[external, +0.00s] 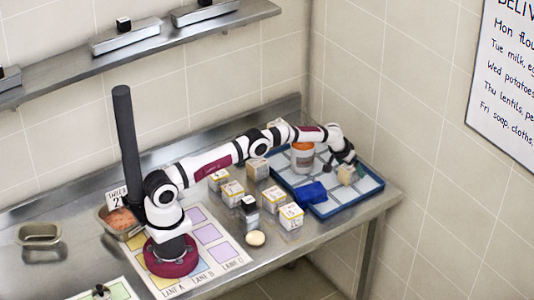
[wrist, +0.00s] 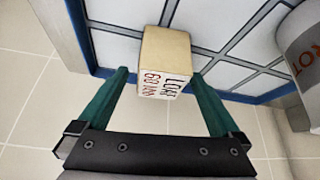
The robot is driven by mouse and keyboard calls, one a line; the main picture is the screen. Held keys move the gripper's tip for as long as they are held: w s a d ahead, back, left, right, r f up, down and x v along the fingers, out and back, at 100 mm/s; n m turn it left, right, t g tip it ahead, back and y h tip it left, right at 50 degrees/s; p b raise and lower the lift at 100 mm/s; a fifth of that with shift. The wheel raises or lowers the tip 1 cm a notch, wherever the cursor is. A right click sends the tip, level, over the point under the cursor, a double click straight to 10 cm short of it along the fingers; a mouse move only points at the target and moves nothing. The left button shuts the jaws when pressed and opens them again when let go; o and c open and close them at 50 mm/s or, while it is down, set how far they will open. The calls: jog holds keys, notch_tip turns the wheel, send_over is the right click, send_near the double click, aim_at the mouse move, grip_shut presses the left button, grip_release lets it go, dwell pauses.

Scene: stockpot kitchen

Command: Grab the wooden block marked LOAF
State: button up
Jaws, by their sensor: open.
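The wooden block marked LOAF (wrist: 166,62) shows in the wrist view, with its lettered face toward my gripper. In the external view the block (external: 347,174) sits on the blue-rimmed tray (external: 372,204), near its right side. My gripper (wrist: 163,80) is open, with one green finger at each side of the block's near end.
A white tub with orange (external: 302,155) stands on the tray behind the block; it also shows in the wrist view (wrist: 302,45). A blue cloth-like item (external: 312,192) lies at the tray's front. Several labelled blocks (external: 291,216) stand left of the tray.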

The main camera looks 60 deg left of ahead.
jog(key=shift+c, duration=0.3)
jog(key=c, duration=1.5)
